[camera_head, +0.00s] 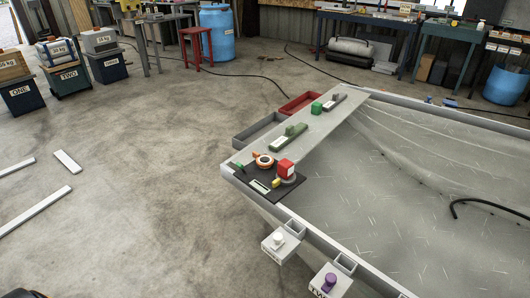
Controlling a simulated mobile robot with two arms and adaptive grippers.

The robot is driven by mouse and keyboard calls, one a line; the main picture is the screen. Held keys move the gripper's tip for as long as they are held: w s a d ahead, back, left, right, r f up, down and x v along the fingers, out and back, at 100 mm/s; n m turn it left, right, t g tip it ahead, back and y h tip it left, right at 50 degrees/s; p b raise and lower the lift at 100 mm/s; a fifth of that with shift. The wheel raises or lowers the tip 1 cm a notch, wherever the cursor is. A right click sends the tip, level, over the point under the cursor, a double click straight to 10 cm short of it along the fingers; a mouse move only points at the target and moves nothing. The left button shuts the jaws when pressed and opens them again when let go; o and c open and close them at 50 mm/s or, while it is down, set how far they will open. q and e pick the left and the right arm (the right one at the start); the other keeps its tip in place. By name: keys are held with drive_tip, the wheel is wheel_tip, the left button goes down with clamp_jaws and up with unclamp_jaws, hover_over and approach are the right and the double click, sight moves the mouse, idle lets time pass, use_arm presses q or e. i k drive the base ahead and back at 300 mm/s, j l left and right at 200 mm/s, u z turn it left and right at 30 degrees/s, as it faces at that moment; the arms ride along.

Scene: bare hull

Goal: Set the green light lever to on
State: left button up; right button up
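A green lever unit (288,138) with a raised green block and a pale label lies on the grey ledge at the left end of the open metal hull (420,180). Its lettering is too small to read, and I cannot tell which way its lever is set. A similar grey unit (340,100) lies farther back on the same ledge. Neither gripper shows; only small dark parts, probably of my arms, show at the bottom corners.
Grey (257,132) and red (299,103) trays adjoin the ledge. White boxes with a white knob (278,239) and purple knob (330,280) hang outside the hull.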

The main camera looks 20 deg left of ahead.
sight(240, 165)
drive_tip(key=i+j+z, duration=0.1)
drive_tip(key=j, duration=0.6)
drive_tip(key=i+j+z, duration=0.1)
drive_tip(key=j, duration=0.6)
drive_tip(key=i+j, duration=0.2)
drive_tip(key=j, duration=0.55)
drive_tip(key=i+j+z, duration=0.15)
drive_tip(key=j, duration=0.55)
drive_tip(key=j+z, duration=0.1)
drive_tip(key=j, duration=0.65)
